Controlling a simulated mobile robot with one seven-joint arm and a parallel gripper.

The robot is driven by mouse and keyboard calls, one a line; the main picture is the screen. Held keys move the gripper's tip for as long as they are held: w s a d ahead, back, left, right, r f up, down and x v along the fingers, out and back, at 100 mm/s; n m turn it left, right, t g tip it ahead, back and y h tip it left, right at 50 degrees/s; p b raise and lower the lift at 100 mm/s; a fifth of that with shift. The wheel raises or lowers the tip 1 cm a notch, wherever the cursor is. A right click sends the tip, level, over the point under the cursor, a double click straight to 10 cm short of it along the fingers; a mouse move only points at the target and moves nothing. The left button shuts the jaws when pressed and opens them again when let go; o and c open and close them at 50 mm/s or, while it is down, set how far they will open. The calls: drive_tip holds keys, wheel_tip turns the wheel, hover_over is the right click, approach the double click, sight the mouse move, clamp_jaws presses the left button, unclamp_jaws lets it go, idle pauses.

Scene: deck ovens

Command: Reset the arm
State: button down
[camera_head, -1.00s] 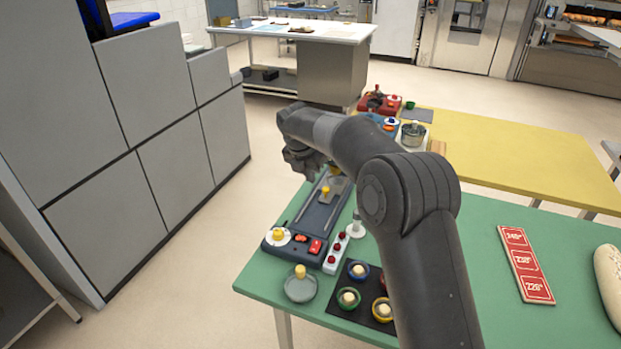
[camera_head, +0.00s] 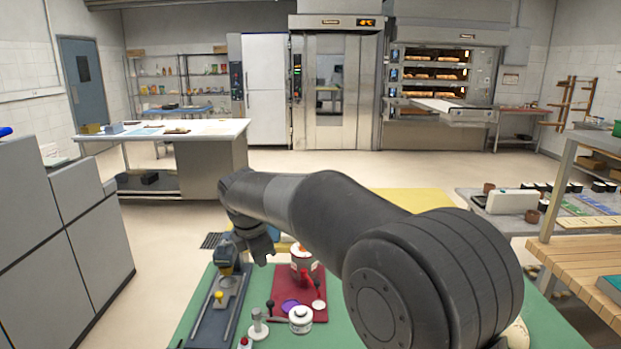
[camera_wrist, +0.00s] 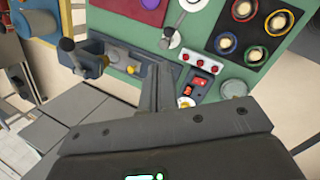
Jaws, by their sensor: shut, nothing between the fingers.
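My dark grey arm reaches across the head view from the lower right, with the elbow near the camera. My gripper (camera_head: 262,248) hangs at its far end, pointing down above the far part of the green table (camera_head: 190,307). In the wrist view my gripper (camera_wrist: 157,75) shows its fingers together with nothing between them. Below it lies a dark grey tray-like fixture (camera_head: 215,315) with a yellow knob, also in the wrist view (camera_wrist: 112,52). The gripper appears apart from it.
A red mat (camera_head: 318,312) holds a canister (camera_head: 303,260) and a white-lidded jar (camera_head: 300,319). Grey cabinets (camera_head: 60,240) stand left and a wooden-topped bench (camera_head: 585,255) right. Open floor lies beyond, before the deck oven (camera_head: 438,70).

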drive_tip(key=s+d+r+m, duration=0.2)
drive_tip(key=s+d+m, duration=0.4)
drive_tip(key=s+d, duration=0.15)
drive_tip(key=s+d+r+m, duration=0.3)
drive_tip(key=s+d+m, duration=0.25)
drive_tip(key=d, duration=0.35)
drive_tip(key=s+d+f+m, duration=0.3)
drive_tip(key=s+d+m, duration=0.2)
drive_tip(key=s, duration=0.4)
drive_tip(key=s+d+f+m+t, duration=0.1)
drive_tip(key=s+d+f+m, duration=0.2)
drive_tip(key=s+d+m, duration=0.2)
drive_tip(key=s+m, duration=0.2)
drive_tip(key=s, duration=0.1)
drive_tip(key=shift+s+y, duration=0.3)
drive_tip(key=shift+s, duration=0.05)
drive_tip(key=c, duration=2.1)
unclamp_jaws()
drive_tip(key=shift+m, duration=0.25)
drive_tip(key=shift+c, duration=0.2)
